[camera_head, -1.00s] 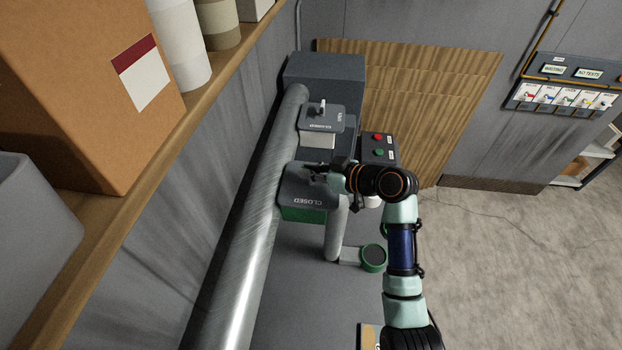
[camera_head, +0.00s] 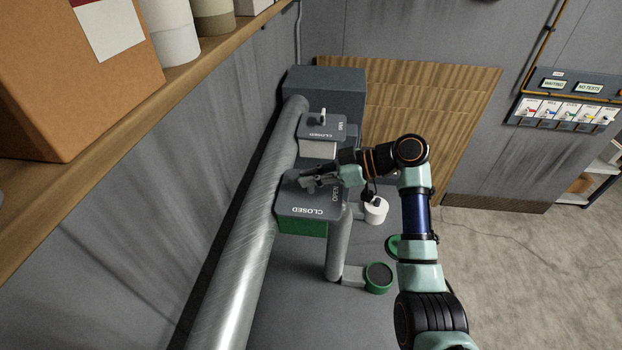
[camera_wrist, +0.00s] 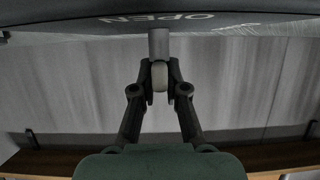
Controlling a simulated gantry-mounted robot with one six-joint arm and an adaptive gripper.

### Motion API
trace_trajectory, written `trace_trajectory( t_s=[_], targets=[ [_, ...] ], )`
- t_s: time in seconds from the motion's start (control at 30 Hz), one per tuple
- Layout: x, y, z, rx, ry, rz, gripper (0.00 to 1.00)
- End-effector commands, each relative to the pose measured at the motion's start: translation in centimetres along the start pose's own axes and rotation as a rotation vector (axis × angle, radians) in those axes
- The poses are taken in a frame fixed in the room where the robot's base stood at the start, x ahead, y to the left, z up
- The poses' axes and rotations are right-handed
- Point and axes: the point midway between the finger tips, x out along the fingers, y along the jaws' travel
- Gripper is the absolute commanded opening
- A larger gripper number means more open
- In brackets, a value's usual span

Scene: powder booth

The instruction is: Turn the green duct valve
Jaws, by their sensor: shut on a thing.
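The green duct valve is a green-sided box (camera_head: 303,227) on the metal duct, with a dark top plate (camera_head: 308,212) marked CLOSED along its near edge and OPEN at its right. Its small grey handle (camera_wrist: 159,75) stands on the plate, held between my fingertips in the wrist view. My gripper (camera_head: 308,183) reaches in from the right over the plate and is shut on this handle. In the head view the fingers mostly hide the handle, so its exact angle is unclear. The word OPEN shows on the plate edge at the top of the wrist view.
A second valve with a white box (camera_head: 318,149) and a free handle (camera_head: 323,117) stands just behind. The duct (camera_head: 245,240) runs along the left. A shelf with a cardboard box (camera_head: 75,85) hangs at the left. A green-rimmed port (camera_head: 379,277) is below my arm.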

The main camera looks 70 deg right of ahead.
Motion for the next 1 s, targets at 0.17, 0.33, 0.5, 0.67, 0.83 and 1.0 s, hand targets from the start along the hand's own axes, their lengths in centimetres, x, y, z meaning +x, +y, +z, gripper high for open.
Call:
trace_trajectory(
  t_s=[0.17, 0.33, 0.5, 0.67, 0.83, 1.0],
  targets=[
    [0.1, 0.0, 0.3, 0.004, -0.005, -0.001, 0.0],
    [0.2, 0.0, 0.4, 0.004, -0.005, -0.001, 0.21],
    [0.1, 0.0, 0.2, 0.003, -0.003, 0.0, 0.38],
    [0.1, 0.0, 0.2, 0.002, -0.002, 0.0, 0.38],
    [-1.0, 0.1, 0.1, 0.001, -0.001, 0.002, 0.38],
    [-4.9, 0.1, 0.1, 0.002, -0.001, 0.005, 0.38]
  ],
)
